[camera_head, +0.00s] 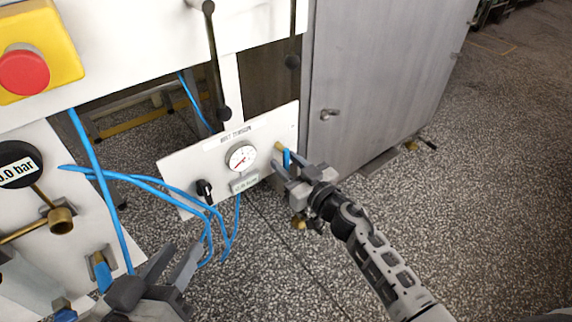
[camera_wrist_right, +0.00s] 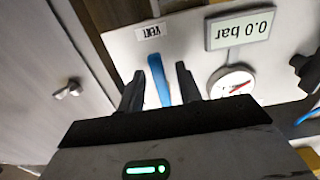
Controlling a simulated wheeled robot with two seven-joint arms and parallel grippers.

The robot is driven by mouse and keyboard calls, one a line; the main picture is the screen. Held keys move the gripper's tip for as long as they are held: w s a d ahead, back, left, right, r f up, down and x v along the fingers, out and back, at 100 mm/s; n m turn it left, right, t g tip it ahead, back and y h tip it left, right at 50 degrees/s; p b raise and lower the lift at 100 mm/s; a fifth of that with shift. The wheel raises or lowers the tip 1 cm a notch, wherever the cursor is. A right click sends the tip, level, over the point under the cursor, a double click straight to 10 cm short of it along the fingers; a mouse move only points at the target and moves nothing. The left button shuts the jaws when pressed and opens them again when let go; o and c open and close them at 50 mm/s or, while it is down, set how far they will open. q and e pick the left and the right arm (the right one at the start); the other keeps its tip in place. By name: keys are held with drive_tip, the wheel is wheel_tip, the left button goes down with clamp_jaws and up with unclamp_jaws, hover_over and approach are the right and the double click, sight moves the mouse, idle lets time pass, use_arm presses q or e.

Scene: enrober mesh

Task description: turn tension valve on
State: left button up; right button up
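A white belt tension panel (camera_head: 262,135) carries a round gauge (camera_head: 242,158), a 0.0 bar display (camera_head: 244,183), a black knob (camera_head: 204,188) and a blue valve lever (camera_head: 287,158) at its right end. My right gripper (camera_head: 285,172) is at this lever. In the right wrist view the blue lever (camera_wrist_right: 159,80) stands between the two open fingers (camera_wrist_right: 160,75), with a gap on each side. The gauge (camera_wrist_right: 232,82) and display (camera_wrist_right: 240,29) appear upside down there. My left gripper (camera_head: 172,262) is open and empty, low at the left.
A grey cabinet (camera_head: 375,80) with a handle stands right of the panel. Blue hoses (camera_head: 165,185) loop near my left gripper. A left panel holds another blue lever (camera_head: 103,274) and a brass fitting (camera_head: 61,220). A red button (camera_head: 24,72) is at upper left.

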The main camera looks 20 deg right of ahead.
drive_tip(key=shift+w+a, duration=0.1)
drive_tip(key=shift+w, duration=0.35)
clamp_jaws()
use_arm(q)
drive_tip(key=shift+d+r, duration=0.1)
drive_tip(key=shift+r, duration=0.2)
